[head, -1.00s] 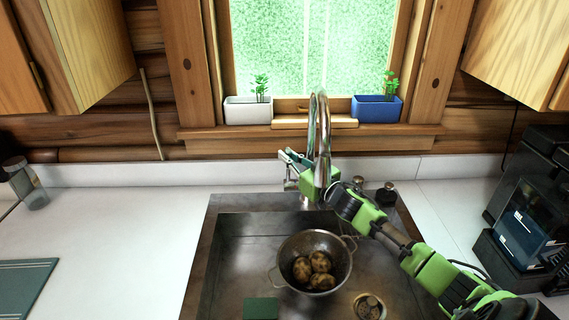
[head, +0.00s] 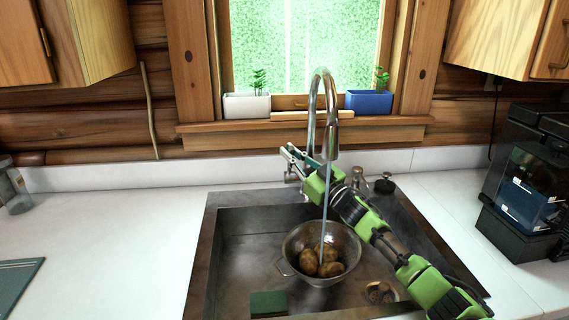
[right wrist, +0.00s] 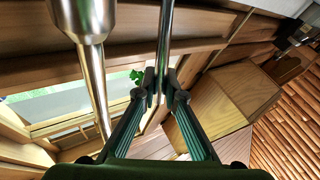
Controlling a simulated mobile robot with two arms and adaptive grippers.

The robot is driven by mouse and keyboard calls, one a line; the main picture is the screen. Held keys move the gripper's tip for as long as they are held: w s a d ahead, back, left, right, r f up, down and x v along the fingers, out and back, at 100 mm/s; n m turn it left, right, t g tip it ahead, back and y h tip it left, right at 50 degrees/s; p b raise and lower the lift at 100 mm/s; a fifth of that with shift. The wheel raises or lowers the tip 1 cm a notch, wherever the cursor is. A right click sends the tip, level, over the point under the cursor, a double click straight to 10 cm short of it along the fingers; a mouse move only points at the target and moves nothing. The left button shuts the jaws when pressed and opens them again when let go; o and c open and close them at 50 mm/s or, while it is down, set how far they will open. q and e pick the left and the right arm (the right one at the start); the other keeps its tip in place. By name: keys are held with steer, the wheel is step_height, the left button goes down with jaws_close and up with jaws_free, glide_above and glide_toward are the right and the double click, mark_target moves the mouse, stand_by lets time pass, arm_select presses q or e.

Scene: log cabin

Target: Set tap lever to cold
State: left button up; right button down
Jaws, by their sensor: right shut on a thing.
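The tap (head: 314,110) is a tall chrome gooseneck behind the sink, with its spout (head: 331,143) above the colander. A thin stream of water runs from it. My right gripper (head: 290,156) reaches in front of the tap to its left side, fingers pointing left. In the right wrist view the gripper (right wrist: 160,80) is shut on a slim metal rod, the tap lever (right wrist: 166,40). The spout also shows in the wrist view (right wrist: 88,18). In the head view the lever is mostly hidden by my fingers. My left gripper is out of view.
A colander (head: 296,272) with several potatoes (head: 327,262) sits in the sink (head: 232,250), near a green sponge (head: 268,303). A black-topped bottle (head: 385,184) stands right of the tap. Planters (head: 246,105) line the windowsill. A coffee machine (head: 528,185) is far right.

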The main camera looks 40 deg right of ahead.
steer(key=shift+f, duration=0.1)
steer(key=c, duration=2.4)
jaws_free()
steer(key=shift+s, duration=0.2)
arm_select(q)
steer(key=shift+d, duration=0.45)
arm_select(e)
steer(key=v, duration=1.1)
steer(key=shift+s, duration=0.4)
